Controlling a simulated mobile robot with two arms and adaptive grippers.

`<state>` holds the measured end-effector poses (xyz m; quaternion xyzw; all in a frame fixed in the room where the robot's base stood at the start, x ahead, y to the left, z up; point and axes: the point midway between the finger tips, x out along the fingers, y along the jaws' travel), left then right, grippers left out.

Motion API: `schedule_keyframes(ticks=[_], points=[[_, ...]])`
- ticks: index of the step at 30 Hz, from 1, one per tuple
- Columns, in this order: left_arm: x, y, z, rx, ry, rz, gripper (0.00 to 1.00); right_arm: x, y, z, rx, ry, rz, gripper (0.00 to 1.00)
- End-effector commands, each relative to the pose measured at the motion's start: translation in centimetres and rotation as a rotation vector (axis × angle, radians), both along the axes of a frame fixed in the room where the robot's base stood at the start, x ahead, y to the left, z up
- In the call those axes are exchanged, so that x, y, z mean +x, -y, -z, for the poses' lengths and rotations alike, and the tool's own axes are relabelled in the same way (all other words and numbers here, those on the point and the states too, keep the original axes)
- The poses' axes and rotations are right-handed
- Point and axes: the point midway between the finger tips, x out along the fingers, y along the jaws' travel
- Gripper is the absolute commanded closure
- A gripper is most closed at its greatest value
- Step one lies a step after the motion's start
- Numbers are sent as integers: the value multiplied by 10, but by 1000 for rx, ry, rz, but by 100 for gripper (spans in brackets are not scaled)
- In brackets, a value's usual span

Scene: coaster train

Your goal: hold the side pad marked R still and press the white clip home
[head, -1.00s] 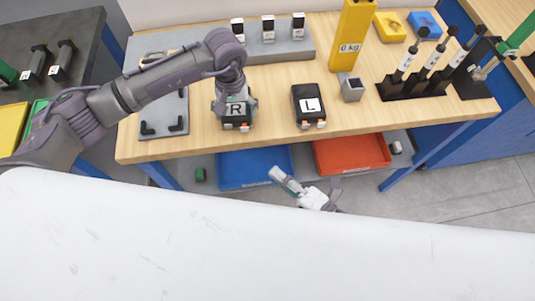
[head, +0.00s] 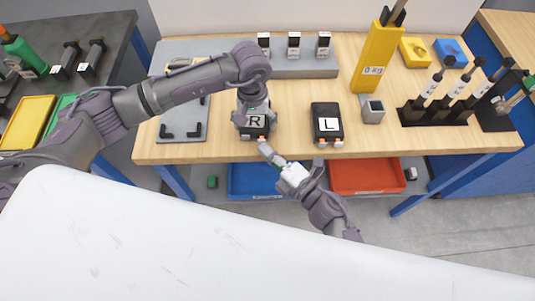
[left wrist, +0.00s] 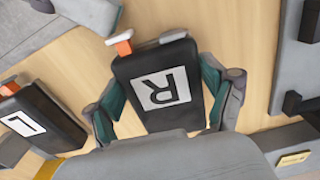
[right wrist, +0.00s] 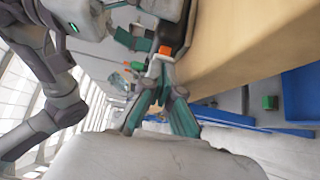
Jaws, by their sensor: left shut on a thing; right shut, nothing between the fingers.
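The black side pad marked R (head: 255,121) lies on the wooden bench near its front edge. My left gripper (left wrist: 158,105) is shut on it from above, with a finger on either side.
The black pad marked L (head: 327,122) lies to the right of the R pad. A grey plate (head: 183,128) lies at left. Blue (head: 252,182) and red (head: 366,176) bins sit below the bench edge.

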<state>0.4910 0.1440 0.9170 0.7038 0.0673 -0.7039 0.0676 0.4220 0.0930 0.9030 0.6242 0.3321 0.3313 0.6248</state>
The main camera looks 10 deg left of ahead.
Motion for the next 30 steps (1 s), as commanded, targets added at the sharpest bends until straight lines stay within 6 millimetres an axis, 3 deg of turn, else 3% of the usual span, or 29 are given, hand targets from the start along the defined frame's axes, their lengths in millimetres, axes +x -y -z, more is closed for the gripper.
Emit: schedule_keyframes(ticks=[5,12,21,26,30], points=[[0,0,0,0,0,0,68,1,0,0,0,0,0,100],[0,1,0,-1,-1,1,68,26,-5,-1,1,2,0,100],[-4,3,1,-4,-8,10,68,28,-4,-1,-1,1,8,100],[-4,4,1,-5,-9,12,68,19,-2,0,0,0,7,100],[-4,4,1,-5,-9,10,68,-7,1,2,1,-4,1,100]])
